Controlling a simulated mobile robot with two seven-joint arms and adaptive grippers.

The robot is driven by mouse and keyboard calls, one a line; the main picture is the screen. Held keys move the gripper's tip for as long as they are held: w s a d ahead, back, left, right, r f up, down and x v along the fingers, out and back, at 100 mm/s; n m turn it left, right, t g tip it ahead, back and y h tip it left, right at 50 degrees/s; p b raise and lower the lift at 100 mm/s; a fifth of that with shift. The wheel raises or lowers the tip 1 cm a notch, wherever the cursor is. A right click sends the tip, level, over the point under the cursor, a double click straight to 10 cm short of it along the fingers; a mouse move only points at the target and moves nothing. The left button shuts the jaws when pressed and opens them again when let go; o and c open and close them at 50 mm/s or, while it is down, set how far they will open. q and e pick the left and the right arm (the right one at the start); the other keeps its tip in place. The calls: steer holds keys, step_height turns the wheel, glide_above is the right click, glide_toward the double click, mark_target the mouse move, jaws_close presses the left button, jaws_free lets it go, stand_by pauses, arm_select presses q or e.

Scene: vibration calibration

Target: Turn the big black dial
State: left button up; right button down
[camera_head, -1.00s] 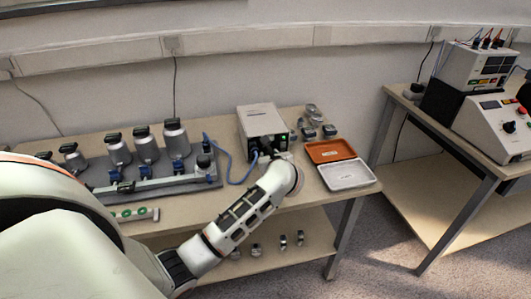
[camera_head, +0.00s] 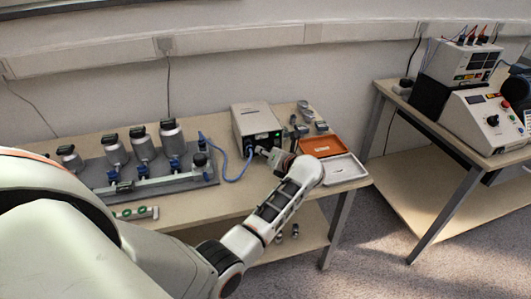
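A grey box (camera_head: 257,122) with a green light stands at the back right of the near table. My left gripper (camera_head: 264,152) is at its front face, by the lower edge. It is small and partly hidden by my wrist, so I cannot tell whether its fingers are open or touch anything. No big dial shows clearly on this face; the gripper covers part of it. A small black dial (camera_head: 493,120) is on the sloped panel of the white console (camera_head: 478,123) on the right table, well away from my gripper. My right gripper is out of view.
Several grey bottles (camera_head: 143,149) stand on a rack at the left of the near table. A blue cable (camera_head: 231,179) loops from the rack to the box. An orange tray (camera_head: 322,146) and a white tray (camera_head: 343,169) lie right of my wrist. Floor separates the tables.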

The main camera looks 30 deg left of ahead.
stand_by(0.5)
arm_select(q)
steer(key=o, duration=1.1)
steer(key=shift+d, duration=0.1)
steer(key=v, duration=0.7)
steer(key=shift+s+r, duration=0.1)
